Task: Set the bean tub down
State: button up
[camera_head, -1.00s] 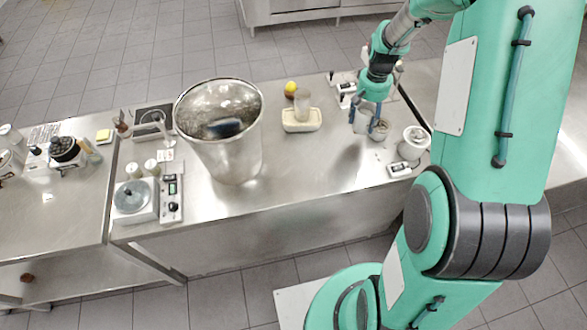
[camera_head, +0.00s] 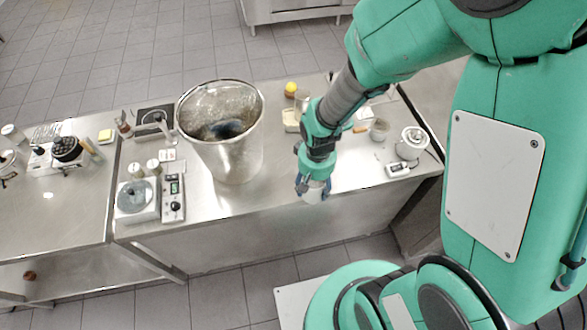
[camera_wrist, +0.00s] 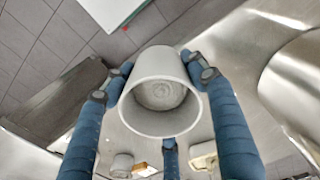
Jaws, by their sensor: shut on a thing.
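My gripper (camera_head: 313,188) is shut on a pale grey tub (camera_head: 312,196), near the counter's front edge in the head view. In the wrist view the tub (camera_wrist: 160,62) sits between the blue fingers of my gripper (camera_wrist: 165,95). Its open mouth faces the camera, and a round ridged surface shows inside. I cannot tell what, if anything, it contains. The tub appears raised, with floor and counter beyond it in the wrist view. The steel counter (camera_head: 265,192) has bare space left of my gripper.
A large metal bucket (camera_head: 238,155) stands left of my gripper. A scale (camera_head: 137,200) and control box (camera_head: 173,198) are at the left end. A yellow ball (camera_head: 291,88) lies behind.

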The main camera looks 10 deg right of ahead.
jog(key=shift+s+a+f, duration=0.1)
jog(key=shift+s+a, duration=0.2)
jog(key=shift+s, duration=0.25)
jog(key=shift+s+a, duration=0.25)
jog(key=shift+s, duration=0.3)
jog(key=shift+w, duration=0.1)
jog(key=w, duration=0.5)
jog(key=w+a+f, duration=0.1)
jog(key=w, duration=0.4)
jog(key=w+a, duration=0.1)
jog(key=w, duration=0.4)
jog(key=shift+w+f+b, duration=0.3)
jog(key=shift+w+b, duration=0.05)
jog(key=shift+w, duration=0.05)
jog(key=shift+f, duration=1.7)
jog(key=shift+f+b, duration=0.1)
jog(key=shift+b, duration=0.2)
